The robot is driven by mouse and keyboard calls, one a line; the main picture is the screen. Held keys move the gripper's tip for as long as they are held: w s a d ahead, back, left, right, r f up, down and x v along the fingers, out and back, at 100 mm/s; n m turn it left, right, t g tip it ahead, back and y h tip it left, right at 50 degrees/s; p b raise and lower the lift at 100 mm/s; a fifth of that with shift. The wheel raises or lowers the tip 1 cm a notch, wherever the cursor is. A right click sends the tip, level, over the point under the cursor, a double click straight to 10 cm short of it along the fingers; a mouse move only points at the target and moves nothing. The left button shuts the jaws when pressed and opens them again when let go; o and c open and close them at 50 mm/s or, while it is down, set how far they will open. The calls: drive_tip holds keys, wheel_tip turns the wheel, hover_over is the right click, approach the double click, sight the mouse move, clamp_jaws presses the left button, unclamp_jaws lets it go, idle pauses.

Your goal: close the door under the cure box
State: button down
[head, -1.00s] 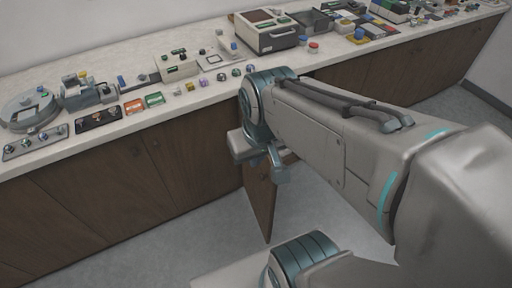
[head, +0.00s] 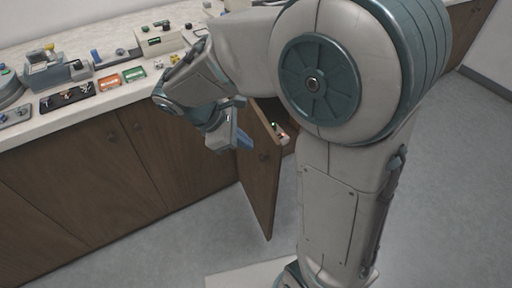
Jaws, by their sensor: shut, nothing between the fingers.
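The brown wooden cabinet door (head: 262,185) stands open, swung out from the row of cabinets below the counter. My gripper (head: 244,141) is shut and empty, by the upper part of the door on its left side. I cannot tell whether the fingertips touch the door. The cure box is not visible now; my arm covers that part of the counter. Part of the cabinet opening shows to the right of the door, and my arm hides the rest.
Small items (head: 281,131) show in the opening behind the door. The counter (head: 62,121) carries trays, parts and small machines. Closed cabinet doors (head: 90,165) lie to the left. The grey floor (head: 180,245) before them is clear.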

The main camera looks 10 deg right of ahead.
drive_tip(key=w+a+f+n+t+h+b, duration=0.1)
drive_tip(key=w+a+f+n+h+b, duration=0.15)
drive_tip(key=w+a+f+n, duration=0.35)
drive_tip(key=m+b, duration=0.1)
drive_tip(key=b, duration=0.3)
approach(272, 159)
drive_tip(key=shift+y, duration=0.35)
drive_tip(key=x, duration=0.5)
drive_tip(key=shift+d+f, duration=0.1)
drive_tip(key=shift+f, duration=0.1)
drive_tip(key=shift+w+d, duration=0.1)
drive_tip(key=shift+d, duration=0.3)
